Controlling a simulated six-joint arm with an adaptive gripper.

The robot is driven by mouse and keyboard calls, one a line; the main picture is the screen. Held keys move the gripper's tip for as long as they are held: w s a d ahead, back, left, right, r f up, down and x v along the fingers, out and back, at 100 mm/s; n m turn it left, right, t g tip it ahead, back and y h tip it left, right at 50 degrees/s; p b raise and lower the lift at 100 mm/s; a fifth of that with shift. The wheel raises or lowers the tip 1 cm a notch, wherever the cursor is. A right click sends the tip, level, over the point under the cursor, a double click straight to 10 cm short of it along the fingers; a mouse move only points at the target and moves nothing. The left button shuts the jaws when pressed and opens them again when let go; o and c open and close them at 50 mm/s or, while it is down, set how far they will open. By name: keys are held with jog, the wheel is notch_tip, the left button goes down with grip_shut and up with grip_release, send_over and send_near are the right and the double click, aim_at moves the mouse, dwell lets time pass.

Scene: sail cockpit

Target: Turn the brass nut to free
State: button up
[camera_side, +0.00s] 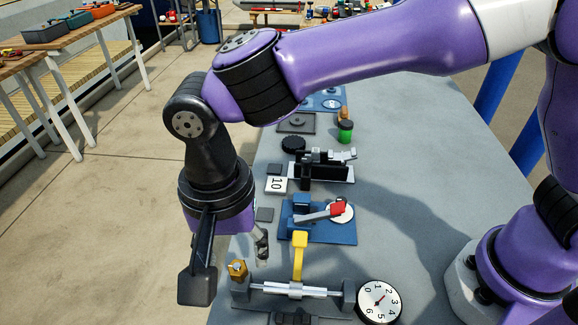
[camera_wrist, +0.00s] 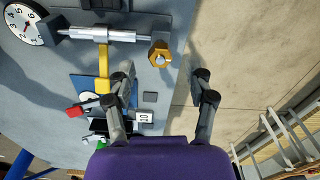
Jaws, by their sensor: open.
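The brass nut (camera_side: 237,269) sits at the left end of the grey fixture at the table's edge in the side view. In the wrist view the brass nut (camera_wrist: 159,54) shows beyond the fingertips, between their lines and closer to the left finger. My gripper (camera_wrist: 164,76) is open and empty, its two fingers wide apart. In the side view part of my gripper (camera_side: 262,246) shows just above and right of the nut; the rest is hidden behind my wrist. No contact with the nut is visible.
A silver rod (camera_side: 290,289) with a yellow lever (camera_side: 299,255) lies right of the nut, by a white dial (camera_side: 379,301). A blue base (camera_side: 325,229) with a red-tipped handle (camera_side: 337,208) stands behind. Open floor lies left of the table.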

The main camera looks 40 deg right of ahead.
aim_at(239, 274)
jog(key=shift+f, duration=1.15)
grip_shut()
jog(key=shift+n, duration=0.3)
jog(key=n, duration=1.3)
jog(key=shift+n, duration=2.1)
